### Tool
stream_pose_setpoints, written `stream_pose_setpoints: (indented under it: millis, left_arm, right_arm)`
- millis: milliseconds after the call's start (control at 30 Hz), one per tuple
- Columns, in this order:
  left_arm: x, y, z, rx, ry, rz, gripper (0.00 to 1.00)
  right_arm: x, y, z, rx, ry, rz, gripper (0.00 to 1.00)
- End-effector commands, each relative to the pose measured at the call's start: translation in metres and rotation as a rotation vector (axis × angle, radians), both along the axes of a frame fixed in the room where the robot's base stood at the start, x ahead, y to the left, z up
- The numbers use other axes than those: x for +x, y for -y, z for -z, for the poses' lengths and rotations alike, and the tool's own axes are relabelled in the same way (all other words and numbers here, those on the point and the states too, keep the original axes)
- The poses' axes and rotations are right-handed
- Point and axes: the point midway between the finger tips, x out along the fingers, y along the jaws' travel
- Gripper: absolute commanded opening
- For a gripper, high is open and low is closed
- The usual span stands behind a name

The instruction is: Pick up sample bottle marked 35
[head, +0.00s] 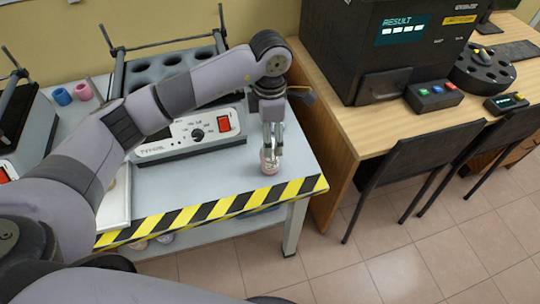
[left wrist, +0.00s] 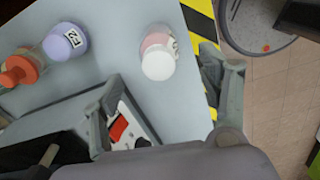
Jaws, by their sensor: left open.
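A small bottle with a white cap and a pink body stands near the right front corner of the grey table. It shows in the head view (head: 269,163) and the left wrist view (left wrist: 158,60). Part of a label shows, but I cannot read its number. My left gripper (head: 272,148) is open, pointing down just above this bottle. In the left wrist view its fingers (left wrist: 163,95) are spread, with the bottle ahead of the gap between them. I cannot tell whether they touch it. My right gripper is not in view.
A purple-capped bottle (left wrist: 66,42) and an orange-capped bottle (left wrist: 20,68) show in the left wrist view. A device with a red switch (head: 224,124) stands behind my arm. Striped tape (head: 225,205) marks the table edge. A wooden desk (head: 345,135) and chairs (head: 410,165) are at right.

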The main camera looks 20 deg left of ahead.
Motion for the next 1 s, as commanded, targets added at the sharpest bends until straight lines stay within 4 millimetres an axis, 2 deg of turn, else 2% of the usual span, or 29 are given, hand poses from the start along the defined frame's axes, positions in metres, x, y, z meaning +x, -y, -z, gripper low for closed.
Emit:
stream_pose_setpoints:
  millis: [100,200,333,433,700,833,1000]
  left_arm:
    - [-0.001,0.000,0.024,-0.001,-0.005,0.000,0.69]
    - [-0.001,0.001,0.039,-0.003,-0.003,0.001,0.69]
    - [-0.001,0.001,0.049,-0.003,-0.001,0.002,0.69]
    - [-0.001,0.001,0.055,-0.003,-0.002,0.001,0.69]
    - [-0.001,-0.002,0.093,-0.003,-0.003,0.001,0.69]
    - [0.000,-0.001,0.102,-0.004,0.000,0.001,0.69]
    - [0.000,-0.001,0.103,-0.003,0.000,0.002,0.69]
  right_arm:
    - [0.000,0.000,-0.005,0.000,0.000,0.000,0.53]
    - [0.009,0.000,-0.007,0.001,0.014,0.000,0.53]
    - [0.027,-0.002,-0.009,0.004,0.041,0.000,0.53]
    - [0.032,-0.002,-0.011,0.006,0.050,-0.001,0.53]
    - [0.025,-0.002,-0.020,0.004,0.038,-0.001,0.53]
    - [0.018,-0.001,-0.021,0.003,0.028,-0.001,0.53]
    - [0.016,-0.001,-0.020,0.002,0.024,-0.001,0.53]
